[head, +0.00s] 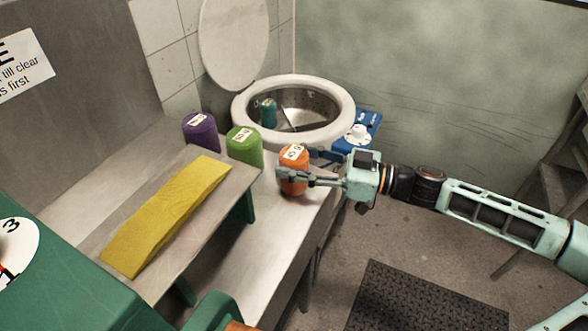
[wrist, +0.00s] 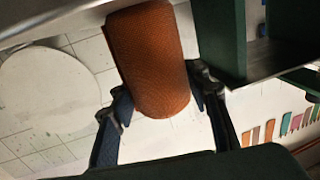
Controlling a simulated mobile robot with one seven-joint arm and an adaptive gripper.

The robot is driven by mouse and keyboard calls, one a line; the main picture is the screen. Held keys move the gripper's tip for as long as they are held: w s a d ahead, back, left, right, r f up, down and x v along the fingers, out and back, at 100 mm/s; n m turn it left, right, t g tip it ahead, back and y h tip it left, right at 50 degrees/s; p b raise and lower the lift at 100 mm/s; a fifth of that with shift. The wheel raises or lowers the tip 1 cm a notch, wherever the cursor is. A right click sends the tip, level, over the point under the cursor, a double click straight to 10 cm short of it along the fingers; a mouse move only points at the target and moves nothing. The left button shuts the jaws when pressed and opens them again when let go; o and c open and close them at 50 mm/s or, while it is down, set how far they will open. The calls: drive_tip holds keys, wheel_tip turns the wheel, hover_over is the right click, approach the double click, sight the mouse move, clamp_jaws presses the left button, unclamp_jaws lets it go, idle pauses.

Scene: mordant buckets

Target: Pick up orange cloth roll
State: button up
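The orange cloth roll (head: 293,158) stands upright near the right end of the metal bench, with a white label on top. My gripper (head: 300,166) reaches it from the right, with one finger in front of the roll and the other behind it. In the wrist view the roll (wrist: 152,60) sits between the two fingertips (wrist: 160,92), which appear to press on both its sides. I cannot tell whether its base is clear of the bench.
A green roll (head: 244,147) and a purple roll (head: 201,132) stand to the left. A yellow cloth (head: 165,213) lies on a raised metal board. Behind is a round steel basin with a white rim (head: 345,125), a teal roll (head: 268,113) inside, and a blue device (head: 372,122) beside it.

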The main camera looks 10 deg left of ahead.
drive_tip(key=c, duration=0.6)
drive_tip(key=shift+r, duration=0.1)
